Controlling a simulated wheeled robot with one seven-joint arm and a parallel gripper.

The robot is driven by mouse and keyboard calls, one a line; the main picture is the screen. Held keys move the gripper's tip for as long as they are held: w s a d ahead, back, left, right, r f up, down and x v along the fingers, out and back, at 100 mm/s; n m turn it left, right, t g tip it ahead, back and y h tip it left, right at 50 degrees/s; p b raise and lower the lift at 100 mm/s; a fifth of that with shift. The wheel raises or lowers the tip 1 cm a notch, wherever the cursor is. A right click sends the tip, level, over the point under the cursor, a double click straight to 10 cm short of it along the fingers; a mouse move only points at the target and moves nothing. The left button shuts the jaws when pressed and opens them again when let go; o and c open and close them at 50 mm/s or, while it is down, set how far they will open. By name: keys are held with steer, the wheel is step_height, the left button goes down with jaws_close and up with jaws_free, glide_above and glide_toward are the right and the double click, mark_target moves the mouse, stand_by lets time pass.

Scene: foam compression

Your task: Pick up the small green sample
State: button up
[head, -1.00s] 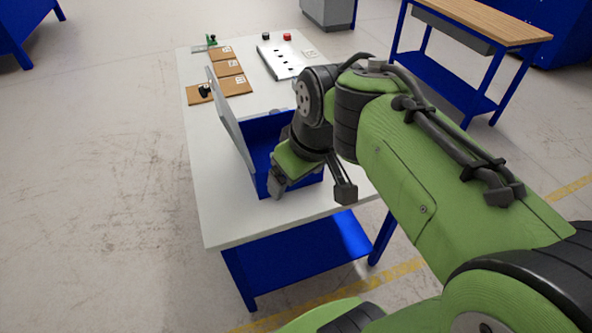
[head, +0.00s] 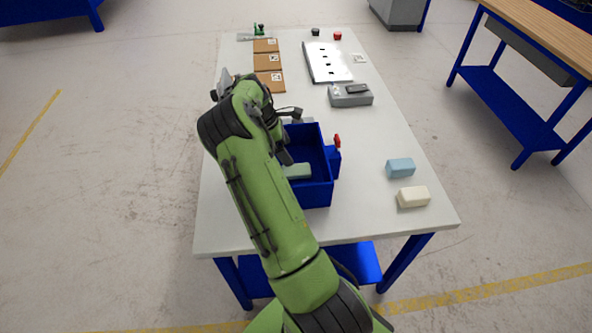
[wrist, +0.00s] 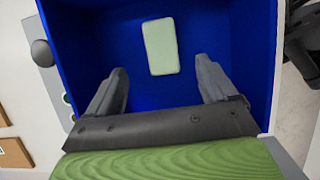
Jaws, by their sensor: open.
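The small green sample (head: 298,171) is a pale green block lying inside the blue box (head: 318,196) on the white table. In the wrist view the sample (wrist: 161,46) lies flat on the box floor, beyond the fingertips and roughly centred between them. My gripper (wrist: 161,72) is open and empty, its two dark fingers spread wider than the sample. The sample is not between the fingers. In the head view my green arm hides most of the gripper and the left side of the box.
A light blue block (head: 400,168) and a cream block (head: 413,197) sit right of the box. A red handle (head: 337,140) is on the box's right side. A grey device (head: 350,94), a white panel (head: 328,62) and brown cards (head: 268,62) lie farther back.

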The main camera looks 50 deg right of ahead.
mark_target(296, 164)
steer(key=b+x, duration=0.1)
steer(key=x, duration=0.8)
steer(key=c, duration=1)
steer(key=shift+r, duration=0.1)
